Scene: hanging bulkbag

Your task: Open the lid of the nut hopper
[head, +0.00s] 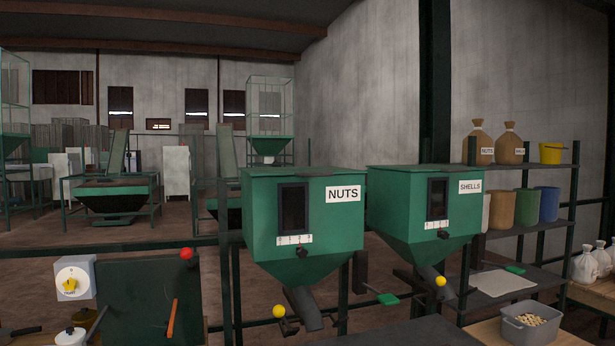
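The nut hopper (262,222) is a green box with a funnel-shaped bottom, in the middle of the head view. A white NUTS label (343,194) is on its front, beside a dark window (292,208). Its lid (290,171) lies flat and closed on top. A black knob (302,251) is low on the front, and a grey spout (303,308) with a yellow ball handle (279,311) is below. Neither of my grippers shows in the head view.
A similar green SHELLS hopper (405,207) stands close on the right. A shelf (540,227) with sacks and buckets is farther right, with a grey bin (530,325) in front. A dark green panel (148,300) with a red ball lever (186,254) stands at lower left.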

